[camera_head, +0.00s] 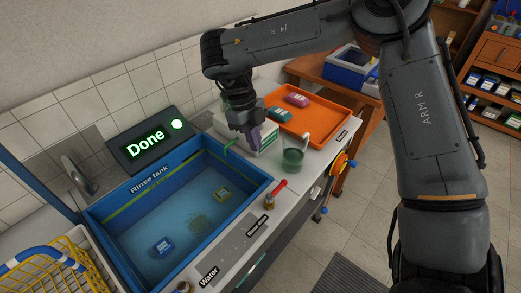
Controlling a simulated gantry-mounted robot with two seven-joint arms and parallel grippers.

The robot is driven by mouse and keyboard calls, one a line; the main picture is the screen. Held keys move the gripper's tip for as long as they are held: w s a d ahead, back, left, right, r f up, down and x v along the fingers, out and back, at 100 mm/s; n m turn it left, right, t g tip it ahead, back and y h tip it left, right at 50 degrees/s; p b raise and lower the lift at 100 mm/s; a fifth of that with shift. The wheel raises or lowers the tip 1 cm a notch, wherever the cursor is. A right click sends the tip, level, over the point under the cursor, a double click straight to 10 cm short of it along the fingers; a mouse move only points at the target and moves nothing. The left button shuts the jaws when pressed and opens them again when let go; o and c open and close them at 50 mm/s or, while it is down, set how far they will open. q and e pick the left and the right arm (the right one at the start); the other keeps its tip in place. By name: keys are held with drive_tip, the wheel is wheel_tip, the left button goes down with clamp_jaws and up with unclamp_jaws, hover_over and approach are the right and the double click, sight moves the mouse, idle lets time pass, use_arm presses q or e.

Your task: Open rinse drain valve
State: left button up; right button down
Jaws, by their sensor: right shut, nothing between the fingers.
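A valve with a red handle (277,187) and a brass body stands on the counter strip at the front right corner of the rinse tank (263,183). Its handle slants up to the right. A dark label lies beside it, too small to read surely. My right gripper (254,145) is shut and empty, pointing down behind the tank's right end, apart from the valve. My left gripper is out of view.
A beaker of green liquid (293,158) stands right of my gripper. An orange tray (318,120) holds a green and a magenta item. A yellow basket (60,270) stands at the left.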

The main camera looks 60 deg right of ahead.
sight(278, 190)
drive_tip(key=s+f, duration=0.2)
drive_tip(key=f, duration=0.1)
drive_tip(key=s+f, duration=0.1)
drive_tip(key=f, duration=0.2)
drive_tip(key=s+a+f, duration=0.1)
drive_tip(key=s+f, duration=0.1)
drive_tip(key=f, duration=0.1)
drive_tip(key=shift+s+b, duration=0.3)
drive_tip(key=shift+b, duration=0.1)
drive_tip(key=shift+s+f, duration=0.1)
drive_tip(key=shift+s, duration=0.3)
drive_tip(key=shift+s+m, duration=0.1)
drive_tip(key=shift+m, duration=0.2)
